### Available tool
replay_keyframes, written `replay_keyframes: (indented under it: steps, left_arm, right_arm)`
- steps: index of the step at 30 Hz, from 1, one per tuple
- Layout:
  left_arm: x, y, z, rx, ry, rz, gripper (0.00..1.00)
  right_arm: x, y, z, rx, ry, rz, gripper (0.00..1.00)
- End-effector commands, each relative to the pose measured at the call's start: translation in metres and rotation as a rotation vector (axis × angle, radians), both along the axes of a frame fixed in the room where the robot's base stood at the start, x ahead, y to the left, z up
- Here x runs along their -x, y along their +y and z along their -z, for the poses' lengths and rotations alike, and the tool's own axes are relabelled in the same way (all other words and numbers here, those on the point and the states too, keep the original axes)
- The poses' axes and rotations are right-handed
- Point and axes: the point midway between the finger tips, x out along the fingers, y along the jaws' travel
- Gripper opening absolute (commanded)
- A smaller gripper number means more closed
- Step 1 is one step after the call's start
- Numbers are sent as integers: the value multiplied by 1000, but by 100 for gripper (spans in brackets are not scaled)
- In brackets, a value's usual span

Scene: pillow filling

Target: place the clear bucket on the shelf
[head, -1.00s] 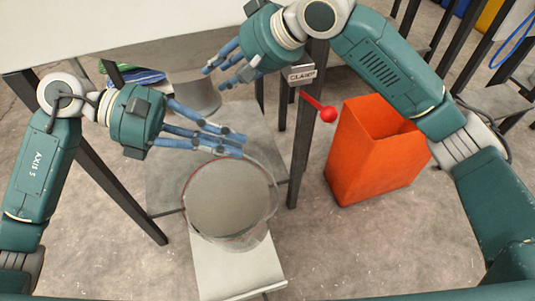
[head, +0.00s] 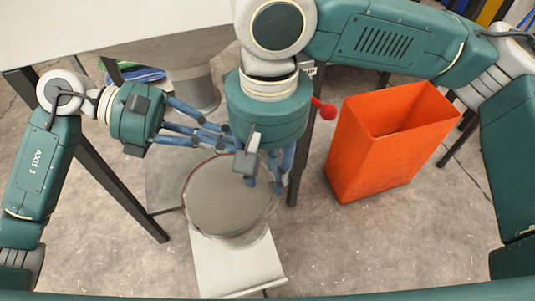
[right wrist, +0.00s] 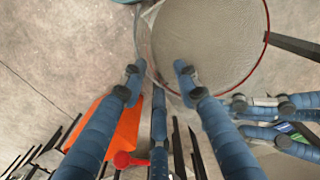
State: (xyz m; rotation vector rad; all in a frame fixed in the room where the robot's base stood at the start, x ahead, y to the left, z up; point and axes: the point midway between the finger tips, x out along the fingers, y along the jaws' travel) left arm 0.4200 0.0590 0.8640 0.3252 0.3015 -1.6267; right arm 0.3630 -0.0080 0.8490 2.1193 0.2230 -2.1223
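The clear bucket (head: 236,242) with a thin red rim stands upright in the middle of the head view; its inside looks grey. It also shows in the right wrist view (right wrist: 266,38). My right gripper (head: 265,182) points down at its right rim. In the right wrist view my right gripper (right wrist: 160,80) has one finger over the bucket's mouth and others outside the wall, spread apart. My left gripper (head: 225,140) reaches from the left to the far rim; its grip is partly hidden. A pale board (head: 235,270) lies below the bucket; I cannot tell which surface is the shelf.
An orange bin (head: 375,160) stands on the floor at the right. A red knob (head: 327,111) sits beside a dark table leg. A white tabletop (head: 130,22) is at the back left, with a grey cylinder (head: 193,88) beneath it. The floor in front is clear.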

Motion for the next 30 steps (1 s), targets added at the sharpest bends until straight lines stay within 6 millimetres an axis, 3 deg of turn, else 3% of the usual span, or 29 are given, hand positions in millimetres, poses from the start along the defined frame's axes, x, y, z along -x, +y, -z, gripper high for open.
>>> replay_keyframes:
  steps: [6, 12, 25, 30]
  left_arm:
    - [0, 0, -2, 3, 0, -1, 0]
    - [0, 0, -2, 3, 0, -1, 0]
    - [0, 0, -2, 3, 0, -1, 0]
    - [0, 0, -2, 3, 0, -1, 0]
  right_arm:
    - [1, 1, 42, 0, 3, -1, 31]
    - [1, 1, 67, -2, 1, 0, 31]
    - [0, 1, 76, -2, -1, -1, 31]
    - [0, 1, 75, -3, 1, -1, 0]
